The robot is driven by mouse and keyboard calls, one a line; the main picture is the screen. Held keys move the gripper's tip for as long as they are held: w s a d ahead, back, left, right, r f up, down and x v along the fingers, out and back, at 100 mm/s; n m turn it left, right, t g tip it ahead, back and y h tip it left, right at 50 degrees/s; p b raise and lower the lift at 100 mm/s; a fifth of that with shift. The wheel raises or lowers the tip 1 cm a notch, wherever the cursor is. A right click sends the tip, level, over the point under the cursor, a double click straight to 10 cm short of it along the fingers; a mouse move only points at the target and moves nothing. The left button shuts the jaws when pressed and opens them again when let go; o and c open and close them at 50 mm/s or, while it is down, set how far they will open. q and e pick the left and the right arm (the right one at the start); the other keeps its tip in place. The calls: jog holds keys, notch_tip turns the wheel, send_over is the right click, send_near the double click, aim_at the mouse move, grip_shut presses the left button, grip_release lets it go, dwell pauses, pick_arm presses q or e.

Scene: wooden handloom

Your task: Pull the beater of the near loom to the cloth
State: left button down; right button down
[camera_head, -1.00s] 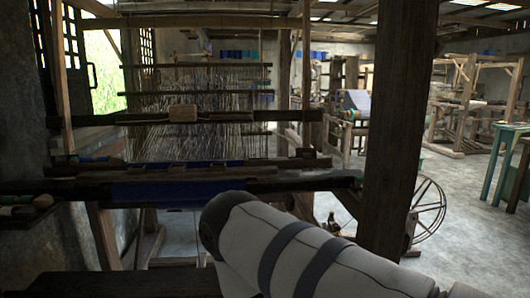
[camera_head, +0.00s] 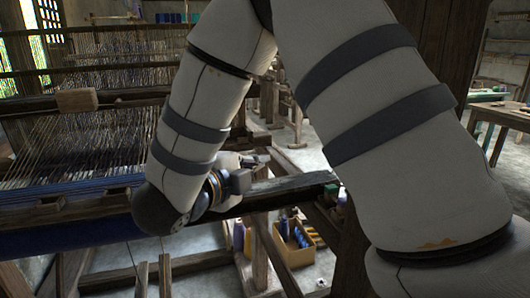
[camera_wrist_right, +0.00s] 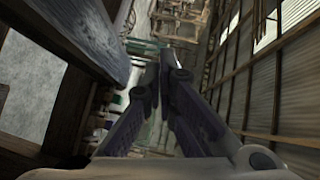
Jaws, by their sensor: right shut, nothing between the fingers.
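The near loom's beater (camera_head: 130,94) is a dark crossbar with a pale wooden block (camera_head: 76,100) at its middle, at the left of the head view. It stands beyond the blue cloth (camera_head: 75,240), which lies along the front beam. My right gripper (camera_head: 258,162) is to the right of the beater and apart from the block, partly hidden by its own wrist. In the right wrist view its two fingers (camera_wrist_right: 160,78) are together with nothing between them. My right arm hides the beater's right end. My left gripper is out of view.
The dark front beam (camera_head: 290,186) runs close below my right wrist. A dark post (camera_head: 430,40) stands behind my upper arm. A wooden box of coloured spools (camera_head: 297,250) sits on the floor below. Tables (camera_head: 500,115) stand far right.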

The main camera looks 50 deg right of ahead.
jog(key=x, duration=0.8)
jog(key=shift+s+d+f, duration=0.1)
jog(key=shift+d+f, duration=0.15)
jog(key=shift+d, duration=0.1)
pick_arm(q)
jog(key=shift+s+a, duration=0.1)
pick_arm(e)
jog(key=shift+w+d+f, duration=0.2)
jog(key=shift+w+d, duration=0.4)
jog(key=shift+w, duration=0.25)
jog(key=shift+w+d+f, duration=0.25)
jog(key=shift+w+d, duration=0.35)
jog(key=shift+w, duration=0.25)
